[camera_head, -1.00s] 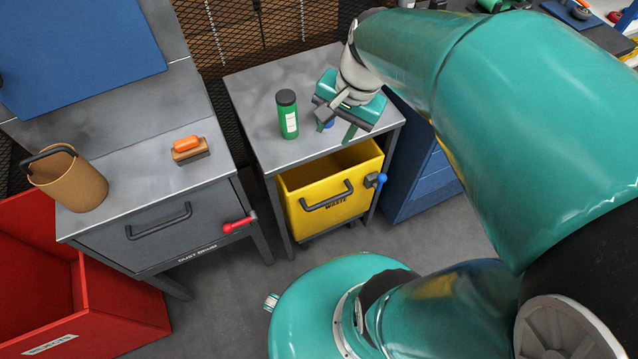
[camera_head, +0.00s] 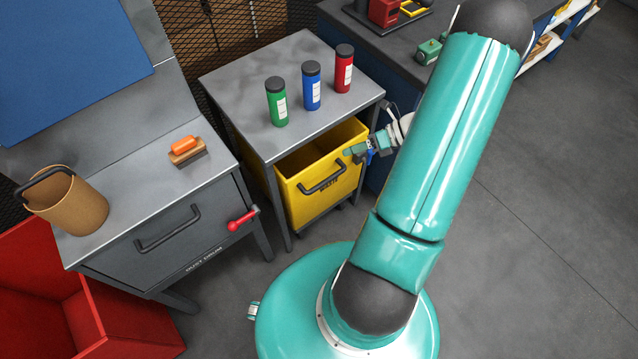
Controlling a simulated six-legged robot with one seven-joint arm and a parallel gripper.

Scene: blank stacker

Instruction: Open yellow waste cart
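The yellow waste cart (camera_head: 305,203) is a bin under the grey table, with a dark bar handle (camera_head: 322,180) on its front and "WASTE" lettering partly hidden by the handle. Its open top shows below the table edge. My gripper (camera_head: 356,153) is at the cart's upper right front corner, beside the blue-ended latch (camera_head: 371,155), which is mostly hidden behind it. I cannot tell whether the gripper touches the latch or whether its fingers are open or shut.
Green (camera_head: 276,102), blue (camera_head: 311,86) and red (camera_head: 343,69) bottles stand on the grey table (camera_head: 235,85). The dust drum cabinet (camera_head: 165,250) with a red lever (camera_head: 242,219) stands left. A red bin (camera_head: 110,325) is at lower left. Floor at right is clear.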

